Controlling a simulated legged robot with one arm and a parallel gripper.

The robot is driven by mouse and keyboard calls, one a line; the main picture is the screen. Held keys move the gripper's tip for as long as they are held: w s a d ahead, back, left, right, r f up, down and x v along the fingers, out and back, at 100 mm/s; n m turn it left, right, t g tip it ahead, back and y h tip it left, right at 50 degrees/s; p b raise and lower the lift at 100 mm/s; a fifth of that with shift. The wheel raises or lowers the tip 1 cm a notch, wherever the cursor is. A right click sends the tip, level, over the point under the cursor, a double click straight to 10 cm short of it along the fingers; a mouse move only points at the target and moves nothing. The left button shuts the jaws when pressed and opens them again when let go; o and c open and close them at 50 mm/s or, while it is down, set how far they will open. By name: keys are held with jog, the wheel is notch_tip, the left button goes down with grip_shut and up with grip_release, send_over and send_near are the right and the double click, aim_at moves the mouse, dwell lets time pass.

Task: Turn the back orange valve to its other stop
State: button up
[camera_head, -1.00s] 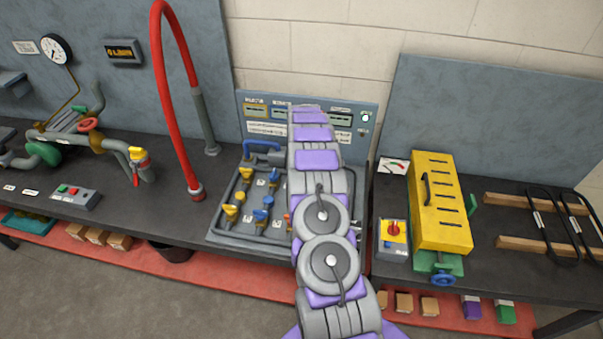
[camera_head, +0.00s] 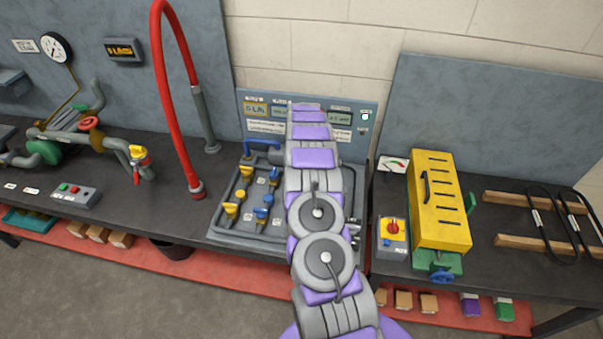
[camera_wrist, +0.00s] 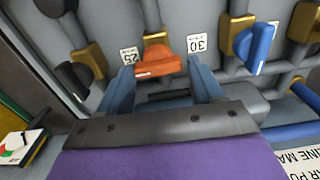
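In the wrist view an orange valve handle (camera_wrist: 157,63) sits on a brass body in front of a grey pipe. Labels reading 25 and 30 flank it. My gripper (camera_wrist: 160,70) is open, with one blue-grey finger on each side of the handle. A gap shows on both sides; whether either fingertip touches it is unclear. In the head view my arm covers the gripper and the orange valves on the grey valve panel (camera_head: 222,238). I cannot confirm from there which row this handle is in.
A blue-handled valve (camera_wrist: 253,45) stands right of the orange one, and a black-handled valve (camera_wrist: 75,78) stands left. Yellow valves (camera_head: 231,209) and blue valves (camera_head: 261,214) show left of my arm. A yellow box (camera_head: 438,205) and a red hose (camera_head: 177,110) flank the panel.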

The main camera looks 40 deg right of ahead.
jog(key=shift+o, duration=1.4)
jog(key=shift+s+f, duration=0.1)
notch_tip(320, 180, up, 17)
jog(key=p, duration=0.1)
